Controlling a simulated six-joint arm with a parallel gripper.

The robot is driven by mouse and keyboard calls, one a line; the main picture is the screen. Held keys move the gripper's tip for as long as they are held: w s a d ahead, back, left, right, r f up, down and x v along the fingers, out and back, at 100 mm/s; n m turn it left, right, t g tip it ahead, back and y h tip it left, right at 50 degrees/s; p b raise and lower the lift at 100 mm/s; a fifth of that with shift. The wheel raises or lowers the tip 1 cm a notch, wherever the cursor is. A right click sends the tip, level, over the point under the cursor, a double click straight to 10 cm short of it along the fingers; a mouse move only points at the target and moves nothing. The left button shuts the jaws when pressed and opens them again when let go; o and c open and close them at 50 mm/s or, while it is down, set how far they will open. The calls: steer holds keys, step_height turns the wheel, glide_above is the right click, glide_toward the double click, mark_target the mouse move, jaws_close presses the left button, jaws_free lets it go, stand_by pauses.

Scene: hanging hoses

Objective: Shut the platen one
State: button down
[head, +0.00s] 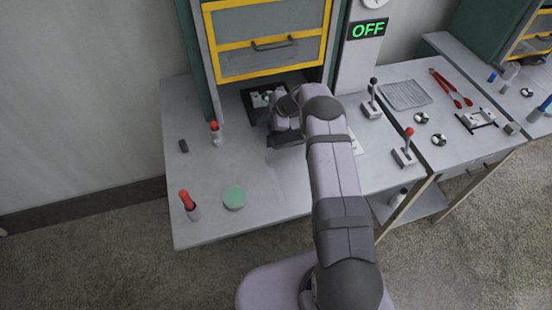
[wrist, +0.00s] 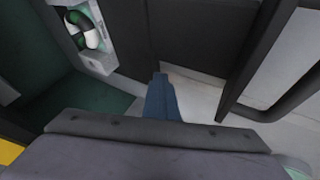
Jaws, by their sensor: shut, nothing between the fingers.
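A press cabinet has a yellow-framed guard panel (head: 265,40) with a dark bar handle (head: 272,44). The panel is up, with an open gap below it. In the gap sits a pale fixture (head: 262,97) on a dark bed; in the wrist view the fixture (wrist: 85,35) holds a black-and-white disc with green around it. My gripper (head: 268,122) is at the front of the gap, just below and in front of the fixture, partly hidden by my wrist. In the wrist view its blue fingers (wrist: 162,100) are together and empty. No label marks a platen.
A green OFF display (head: 368,29) is right of the cabinet. A black-knobbed lever (head: 372,98) and a red-knobbed lever (head: 404,148) stand right. Two red-topped items (head: 190,205) (head: 216,133) and a green disc (head: 234,198) are left. The left bench front is mostly clear.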

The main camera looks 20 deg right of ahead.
mark_target(256, 115)
steer(key=w+b, duration=0.2)
steer(key=b, duration=0.1)
steer(key=w+b, duration=0.2)
steer(key=shift+a+f+b, duration=0.15)
steer(key=shift+f+b, duration=0.25)
steer(key=shift+w+r+b, duration=0.1)
steer(key=shift+w+b, duration=0.25)
steer(key=shift+b, duration=0.7)
steer(key=shift+w+r+b, duration=0.2)
steer(key=shift+w+b, duration=0.05)
steer(key=shift+b, duration=0.4)
steer(key=shift+d+r, duration=0.15)
steer(key=shift+d, duration=0.05)
steer(key=shift+s+r+p, duration=0.1)
steer(key=shift+s+p, duration=0.1)
steer(key=shift+p, duration=0.35)
steer(key=shift+s+r+p, duration=0.15)
steer(key=shift+s+p, duration=0.45)
steer(key=shift+p, duration=0.5)
steer(key=s+p, duration=0.2)
steer(key=p, duration=0.1)
steer(key=shift+s, duration=0.3)
steer(key=b+v, duration=0.3)
steer(key=v, duration=0.6)
steer(key=shift+r+b, duration=0.15)
steer(key=shift+b, duration=0.2)
steer(key=shift+s, duration=0.1)
